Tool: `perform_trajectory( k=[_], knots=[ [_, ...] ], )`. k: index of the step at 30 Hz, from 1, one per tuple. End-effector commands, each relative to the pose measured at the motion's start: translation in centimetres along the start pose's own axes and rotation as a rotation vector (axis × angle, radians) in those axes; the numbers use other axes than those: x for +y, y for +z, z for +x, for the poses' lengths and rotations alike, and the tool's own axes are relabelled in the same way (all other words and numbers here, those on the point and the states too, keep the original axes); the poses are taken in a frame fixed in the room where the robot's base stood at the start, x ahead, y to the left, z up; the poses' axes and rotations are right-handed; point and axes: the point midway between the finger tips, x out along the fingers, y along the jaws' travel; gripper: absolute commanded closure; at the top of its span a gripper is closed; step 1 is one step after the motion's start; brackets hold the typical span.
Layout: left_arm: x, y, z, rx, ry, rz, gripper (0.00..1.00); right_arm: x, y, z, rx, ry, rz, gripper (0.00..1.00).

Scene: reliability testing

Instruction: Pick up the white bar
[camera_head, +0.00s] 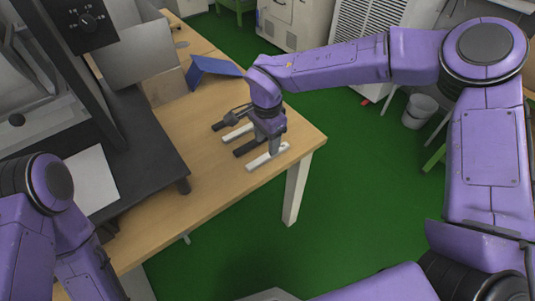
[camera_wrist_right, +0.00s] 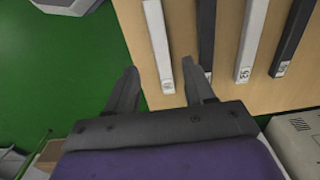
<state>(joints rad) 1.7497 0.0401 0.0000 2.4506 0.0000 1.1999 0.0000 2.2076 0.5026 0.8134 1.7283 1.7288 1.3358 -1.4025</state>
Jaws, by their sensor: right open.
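A white bar (camera_head: 266,157) lies near the right front corner of the wooden table, the outermost in a row of alternating white and black bars. My right gripper (camera_head: 269,143) is over this bar, pointing down. In the right wrist view the open fingers (camera_wrist_right: 161,68) are either side of the nearest white bar (camera_wrist_right: 158,40), with nothing gripped. A black bar (camera_wrist_right: 206,30) is partly hidden by one finger. A second white bar (camera_wrist_right: 253,40) lies farther along. My left arm shows at the lower left, but its gripper is not visible.
The wooden table (camera_head: 213,183) ends close to the outermost bar, with green floor beyond. Another black bar (camera_wrist_right: 294,38) lies in the row. A blue angled object (camera_head: 210,70) stands behind the bars. A black raised stand (camera_head: 145,150) fills the left side.

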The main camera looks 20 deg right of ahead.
Motion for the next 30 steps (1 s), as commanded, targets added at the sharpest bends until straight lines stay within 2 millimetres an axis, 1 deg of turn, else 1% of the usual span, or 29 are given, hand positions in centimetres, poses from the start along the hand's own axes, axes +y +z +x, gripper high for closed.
perform_trajectory(
  k=[6,9,12,16,17,18,20,21,22,30],
  knots=[
    [0.0,-0.2,-0.3,0.001,0.000,0.000,0.57,0.1,-0.6,3.8,0.002,0.006,-0.002,0.47],
    [0.0,-0.2,-0.3,0.001,0.000,0.000,0.57,0.0,-0.5,5.1,0.001,0.004,-0.004,0.47],
    [0.0,-0.2,-0.3,0.001,0.000,0.000,0.57,0.0,-0.5,5.4,0.002,0.002,-0.003,0.47],
    [0.0,-0.1,-0.3,0.001,0.001,0.000,0.57,0.0,-0.5,5.4,0.002,0.002,-0.003,0.47],
    [0.0,-0.1,-0.3,0.001,0.000,0.000,0.57,0.0,-0.5,5.4,0.002,0.002,-0.003,0.50],
    [0.0,-0.1,-0.3,0.001,0.001,0.000,0.57,0.0,-0.5,5.4,0.002,0.002,-0.003,0.63],
    [0.0,-0.2,-0.3,0.001,0.001,0.000,0.57,0.0,-0.5,5.4,0.002,0.002,-0.003,0.83],
    [0.0,-0.2,-0.3,0.001,0.001,0.000,0.57,0.0,-0.5,5.4,0.002,0.002,-0.003,0.96],
    [0.0,-0.2,-0.3,0.001,0.001,0.000,0.57,0.0,-0.5,5.4,0.002,0.002,-0.003,1.00],
    [0.0,-0.2,-0.3,0.001,0.001,0.000,0.57,0.0,-0.5,5.3,0.002,0.002,-0.003,1.00]
  ],
)
